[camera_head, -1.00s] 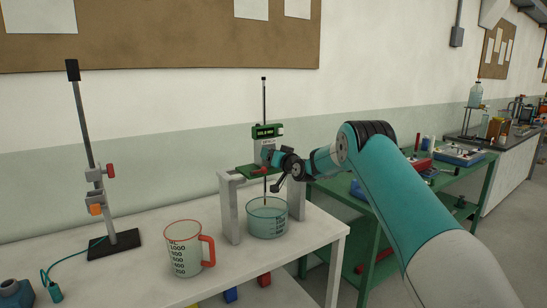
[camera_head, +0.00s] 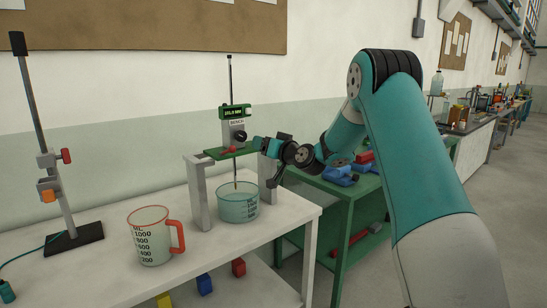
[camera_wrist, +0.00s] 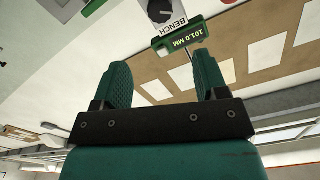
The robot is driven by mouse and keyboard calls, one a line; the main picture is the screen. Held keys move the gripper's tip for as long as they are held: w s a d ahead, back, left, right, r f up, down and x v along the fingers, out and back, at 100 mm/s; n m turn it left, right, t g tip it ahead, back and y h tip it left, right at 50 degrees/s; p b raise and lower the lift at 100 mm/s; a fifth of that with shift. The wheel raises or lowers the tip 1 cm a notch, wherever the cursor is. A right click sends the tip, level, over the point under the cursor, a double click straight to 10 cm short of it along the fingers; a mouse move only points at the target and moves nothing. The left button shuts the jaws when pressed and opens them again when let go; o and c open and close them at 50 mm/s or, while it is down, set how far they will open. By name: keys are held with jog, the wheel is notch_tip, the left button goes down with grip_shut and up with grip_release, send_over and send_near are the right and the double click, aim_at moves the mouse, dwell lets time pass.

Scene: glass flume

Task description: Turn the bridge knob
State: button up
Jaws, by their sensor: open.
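The bridge (camera_head: 198,180) has two grey posts and a green top plate, and stands on the white bench. On it is a gauge with a green display (camera_head: 235,112) and a "BENCH" label. The black knob (camera_head: 240,137) sits below the label. In the wrist view the knob (camera_wrist: 160,11) is at the top edge, partly cut off, and the display reads 101.0 MM. My gripper (camera_head: 257,144) is just right of the knob. In the wrist view my gripper (camera_wrist: 163,75) is open, with nothing between its fingers and the knob beyond their tips.
A glass bowl (camera_head: 238,206) stands under the bridge with a thin rod reaching into it. A red-rimmed measuring jug (camera_head: 150,240) stands to the left in front. A clamp stand (camera_head: 75,238) is at the far left. A green table (camera_head: 345,195) stands on the right.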

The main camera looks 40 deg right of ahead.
jog(key=shift+s+b, duration=0.45)
jog(key=shift+s, duration=1.25)
jog(key=n+p, duration=0.6)
jog(key=p, duration=0.2)
send_near(243, 136)
jog(key=w, duration=0.9)
jog(key=shift+w+a, duration=0.15)
jog(key=shift+w, duration=0.05)
